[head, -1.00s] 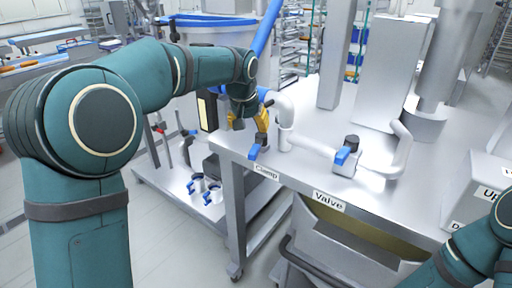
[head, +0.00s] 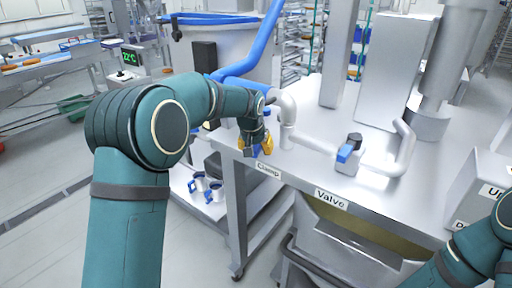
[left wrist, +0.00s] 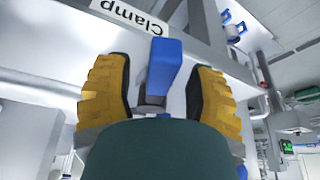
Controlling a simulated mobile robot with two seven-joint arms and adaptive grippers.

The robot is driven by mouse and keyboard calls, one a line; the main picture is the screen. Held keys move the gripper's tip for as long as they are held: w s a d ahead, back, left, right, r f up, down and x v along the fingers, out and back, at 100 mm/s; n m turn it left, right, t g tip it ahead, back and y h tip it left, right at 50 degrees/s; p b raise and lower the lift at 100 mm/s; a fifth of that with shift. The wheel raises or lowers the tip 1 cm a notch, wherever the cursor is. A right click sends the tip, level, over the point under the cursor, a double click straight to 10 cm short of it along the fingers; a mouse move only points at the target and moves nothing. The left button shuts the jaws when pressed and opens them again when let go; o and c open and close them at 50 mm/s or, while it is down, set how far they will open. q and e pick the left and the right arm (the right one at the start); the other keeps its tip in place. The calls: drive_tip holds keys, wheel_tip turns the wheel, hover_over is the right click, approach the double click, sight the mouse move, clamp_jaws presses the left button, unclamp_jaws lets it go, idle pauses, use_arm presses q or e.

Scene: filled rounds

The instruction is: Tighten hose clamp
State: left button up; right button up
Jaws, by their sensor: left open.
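The hose clamp's blue handle (left wrist: 164,66) shows in the left wrist view between the two yellow finger pads of my left gripper (left wrist: 155,92). The pads stand apart on either side of it, with gaps to both. In the head view my left gripper (head: 256,146) is at the table's left edge, by the "Clamp" label (head: 268,170), and hides most of the clamp. The blue hose (head: 245,66) meets the white pipe (head: 287,112) just behind the gripper. My right arm shows at the lower right, but its gripper is out of view.
A valve with a blue handle (head: 347,152) sits on the pipe to the right, above the "Valve" label (head: 331,200). The steel table (head: 310,171) has a labelled box (head: 484,190) at its right. Blue-handled cups (head: 207,188) stand on the lower shelf.

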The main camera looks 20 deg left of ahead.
use_arm(q)
clamp_jaws()
drive_tip(key=shift+d, duration=0.1)
drive_tip(key=d+n, duration=0.1)
drive_tip(key=n, duration=0.1)
drive_tip(key=d+n+y+p, duration=0.1)
drive_tip(key=n, duration=0.1)
drive_tip(key=w+d+n+y+p, duration=0.1)
drive_tip(key=d, duration=0.1)
drive_tip(key=shift+d+n+g, duration=0.1)
drive_tip(key=shift+n+g, duration=0.3)
drive_tip(key=w+d+n+p, duration=0.1)
drive_tip(key=n, duration=0.1)
drive_tip(key=w+d+n+g+y+p, duration=0.1)
drive_tip(key=n+p, duration=0.1)
drive_tip(key=shift+d, duration=0.1)
drive_tip(key=shift+w+d+n+g+y+p, duration=0.25)
drive_tip(key=shift+w+n+p, duration=0.15)
drive_tip(key=shift+n, duration=0.25)
drive_tip(key=shift+w+d+n+g+y+p, duration=0.15)
drive_tip(key=shift+w+d+n+y+p, duration=0.15)
drive_tip(key=shift+n+p, duration=0.3)
drive_tip(key=shift+f, duration=0.1)
